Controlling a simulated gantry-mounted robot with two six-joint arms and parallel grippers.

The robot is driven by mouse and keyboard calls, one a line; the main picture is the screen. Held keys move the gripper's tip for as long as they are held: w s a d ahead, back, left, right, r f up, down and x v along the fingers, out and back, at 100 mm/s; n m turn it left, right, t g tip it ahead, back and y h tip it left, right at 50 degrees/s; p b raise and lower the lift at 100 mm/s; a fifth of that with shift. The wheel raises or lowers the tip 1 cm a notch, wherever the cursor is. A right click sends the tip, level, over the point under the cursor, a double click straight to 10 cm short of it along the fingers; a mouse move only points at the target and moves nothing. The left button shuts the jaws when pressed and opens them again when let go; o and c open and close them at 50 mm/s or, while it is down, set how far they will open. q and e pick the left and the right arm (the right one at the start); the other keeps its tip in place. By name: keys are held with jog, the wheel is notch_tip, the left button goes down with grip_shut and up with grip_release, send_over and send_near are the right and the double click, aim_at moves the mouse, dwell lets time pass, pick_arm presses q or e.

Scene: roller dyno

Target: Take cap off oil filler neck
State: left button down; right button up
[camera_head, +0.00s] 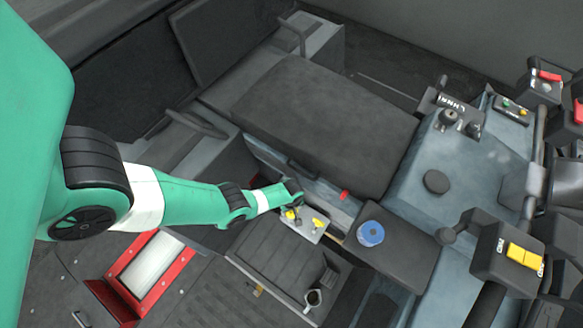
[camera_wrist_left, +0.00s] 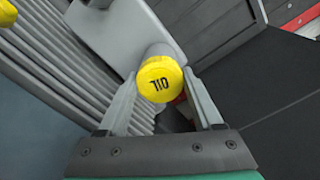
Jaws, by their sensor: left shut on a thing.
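A yellow cap marked OIL (camera_wrist_left: 160,80) sits between the two fingers of my left gripper (camera_wrist_left: 163,100) in the left wrist view. The fingers are shut on its sides. A short pale neck shows behind the cap, in front of a light grey plate (camera_wrist_left: 130,30); I cannot tell whether cap and neck touch. In the head view my left gripper (camera_head: 291,203) is at the light plate (camera_head: 303,228), with the yellow cap (camera_head: 290,214) at its tip. Another yellow piece (camera_head: 317,222) is on the plate, to the right. My right gripper is not in view.
A blue roll (camera_head: 370,233) lies on a dark box to the right. A red-framed roller (camera_head: 148,264) is at lower left. A dark seat (camera_head: 325,120) lies behind the plate.

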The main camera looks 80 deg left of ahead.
pick_arm(q)
jog(key=n, duration=0.5)
jog(key=shift+r+p, duration=2.5)
notch_tip(320, 180, up, 19)
jog(key=p, duration=1.9)
jog(key=shift+n, duration=0.3)
